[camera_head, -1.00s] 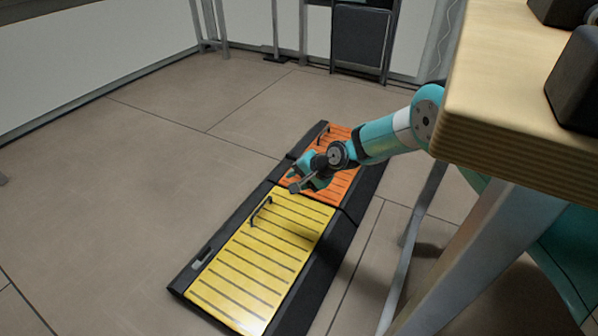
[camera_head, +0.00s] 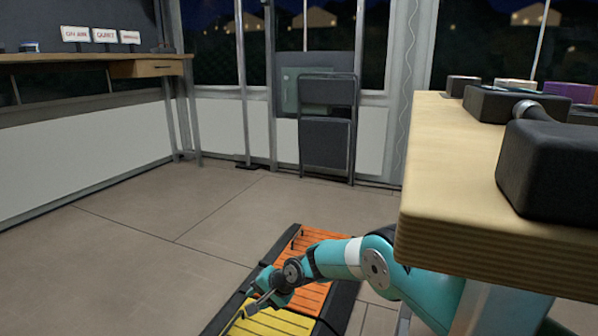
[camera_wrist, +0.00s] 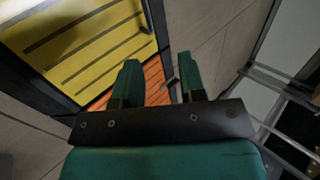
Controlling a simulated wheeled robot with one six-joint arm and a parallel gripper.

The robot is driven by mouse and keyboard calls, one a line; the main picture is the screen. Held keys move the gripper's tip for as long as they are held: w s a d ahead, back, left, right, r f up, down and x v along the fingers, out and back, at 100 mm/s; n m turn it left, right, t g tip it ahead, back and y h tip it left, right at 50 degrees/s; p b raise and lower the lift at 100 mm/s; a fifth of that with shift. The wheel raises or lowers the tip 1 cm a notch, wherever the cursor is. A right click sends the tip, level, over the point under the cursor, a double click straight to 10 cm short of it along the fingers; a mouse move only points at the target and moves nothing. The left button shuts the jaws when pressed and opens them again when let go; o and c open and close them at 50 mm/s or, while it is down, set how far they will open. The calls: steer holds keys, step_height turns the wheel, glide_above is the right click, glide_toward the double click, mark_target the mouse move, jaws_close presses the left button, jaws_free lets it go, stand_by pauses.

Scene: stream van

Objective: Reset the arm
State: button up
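My teal arm (camera_head: 345,258) reaches left from under the wooden table, low over the floor panels. My gripper (camera_head: 248,309) is above the seam area of the yellow panel (camera_head: 268,324) and the orange panel (camera_head: 309,268). In the wrist view my gripper (camera_wrist: 158,85) has its two teal fingers apart, with nothing between them. The yellow panel (camera_wrist: 75,45) fills the upper left there, with a dark handle (camera_wrist: 147,15) at its edge. A strip of the orange panel (camera_wrist: 153,76) shows behind the fingers.
The wooden table (camera_head: 470,195) with black boxes (camera_head: 552,168) stands close at the right, above my arm. A folded chair (camera_head: 327,130) leans at the back wall. A desk (camera_head: 90,60) with small signs (camera_head: 104,35) is at the far left. The floor (camera_head: 140,240) at left is clear.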

steer(key=b+x, duration=0.9)
steer(key=b, duration=0.2)
steer(key=shift+w+f+b, duration=0.2)
steer(key=shift+f+b, duration=0.15)
steer(key=shift+a+b, duration=0.2)
steer(key=shift+b, duration=0.1)
steer(key=shift+r, duration=0.2)
